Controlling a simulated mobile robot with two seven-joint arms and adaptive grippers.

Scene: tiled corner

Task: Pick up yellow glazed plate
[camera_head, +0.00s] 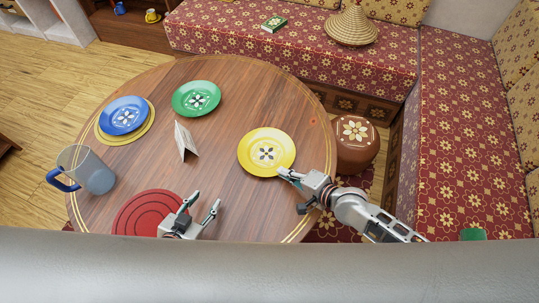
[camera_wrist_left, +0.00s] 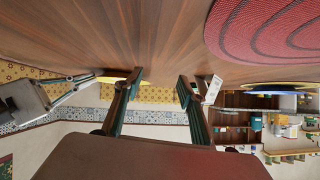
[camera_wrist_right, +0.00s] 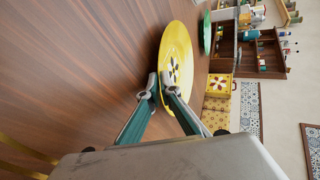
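The yellow glazed plate (camera_head: 254,143), with a dark flower motif at its centre, is at the right side of the round wooden table. It also shows in the right wrist view (camera_wrist_right: 181,42). My right gripper (camera_head: 281,174) is at the plate's near right rim. In the right wrist view its fingertips (camera_wrist_right: 160,87) are close together, with the rim between them. Whether the plate is clear of the tabletop I cannot tell.
A green plate (camera_head: 196,98), a blue plate (camera_head: 123,115) on a yellow one, a folded card (camera_head: 185,141) and a glass mug (camera_head: 96,175) stand on the table (camera_head: 222,150). A brown stool (camera_head: 355,144) is beside it. Patterned sofas surround the far side and right.

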